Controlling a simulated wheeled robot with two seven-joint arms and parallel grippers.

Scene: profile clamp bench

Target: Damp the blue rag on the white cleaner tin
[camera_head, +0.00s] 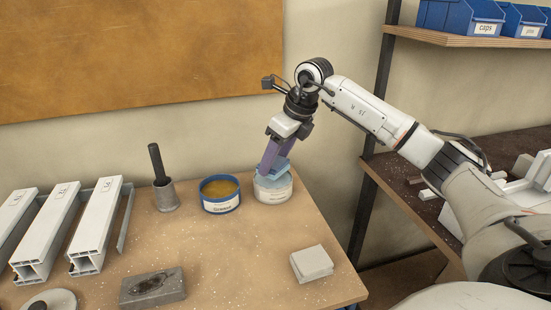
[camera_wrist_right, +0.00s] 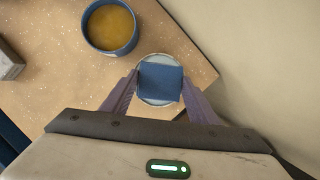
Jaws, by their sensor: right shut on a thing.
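The blue rag (camera_head: 280,170) is a folded square between the fingers of my right gripper (camera_head: 273,160), which is shut on it. The rag also shows in the right wrist view (camera_wrist_right: 160,82), over the middle of the tin's top. The white cleaner tin (camera_head: 273,189) stands upright at the back right of the bench, directly below the rag; its rim (camera_wrist_right: 144,99) shows around the rag in the wrist view. The rag appears at the tin's top; whether it presses down I cannot tell. My left gripper is not in view.
A blue tin of amber grease (camera_head: 220,196) stands just left of the white tin. A metal pot with a dark handle (camera_head: 163,185), white profiles (camera_head: 97,225), a grey block (camera_head: 153,287) and a pale folded pad (camera_head: 311,264) are on the bench (camera_head: 235,260). Its front middle is clear.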

